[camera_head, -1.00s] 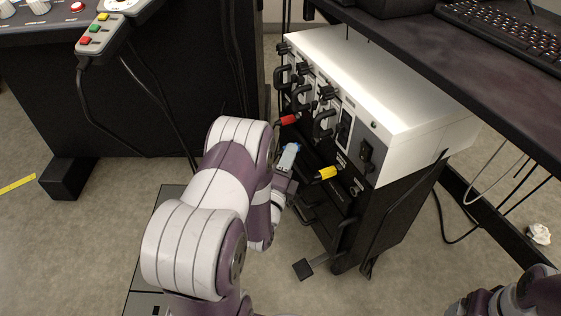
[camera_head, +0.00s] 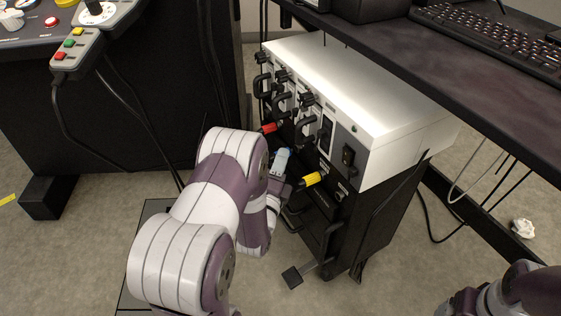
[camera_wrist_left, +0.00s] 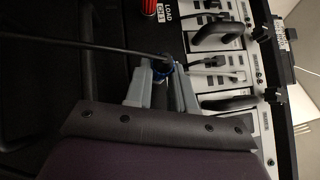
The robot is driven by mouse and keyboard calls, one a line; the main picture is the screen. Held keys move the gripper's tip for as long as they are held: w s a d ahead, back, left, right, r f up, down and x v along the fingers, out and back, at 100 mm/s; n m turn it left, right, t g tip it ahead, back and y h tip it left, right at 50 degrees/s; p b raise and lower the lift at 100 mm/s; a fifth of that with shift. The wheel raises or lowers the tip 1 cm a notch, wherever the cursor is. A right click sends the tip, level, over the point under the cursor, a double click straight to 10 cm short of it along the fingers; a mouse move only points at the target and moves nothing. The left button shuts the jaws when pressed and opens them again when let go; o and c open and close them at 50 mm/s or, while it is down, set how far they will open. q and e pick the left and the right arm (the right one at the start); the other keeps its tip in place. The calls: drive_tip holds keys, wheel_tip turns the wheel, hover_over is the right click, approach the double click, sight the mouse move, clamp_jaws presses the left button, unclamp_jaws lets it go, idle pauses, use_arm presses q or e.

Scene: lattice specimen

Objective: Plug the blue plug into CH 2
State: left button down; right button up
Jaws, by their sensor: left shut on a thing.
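My left gripper (camera_head: 281,161) is beside the black front panel of the cabinet (camera_head: 330,225), between the red plug (camera_head: 268,128) and the yellow plug (camera_head: 312,179). In the left wrist view its fingers (camera_wrist_left: 160,88) are shut on the blue plug (camera_wrist_left: 161,68), from which a black cable runs left. The plug's front end is hidden, and I cannot tell whether it touches a socket. A red ribbed part (camera_wrist_left: 149,7) shows beside a "LOAD" label with a CH marking (camera_wrist_left: 173,10). The CH 2 socket cannot be made out. My right gripper is out of view.
The cabinet has a white top (camera_head: 370,85) and black handles (camera_head: 306,128) on its upper front. A dark desk (camera_head: 500,100) with a keyboard (camera_head: 490,35) stands right of it. A dark console (camera_head: 120,110) stands at the left.

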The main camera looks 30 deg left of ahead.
use_arm(q)
drive_tip(key=shift+w+d, duration=0.55)
drive_tip(key=shift+w, duration=0.25)
idle(1.3)
drive_tip(key=shift+c, duration=2)
unclamp_jaws()
drive_tip(key=v, duration=0.5)
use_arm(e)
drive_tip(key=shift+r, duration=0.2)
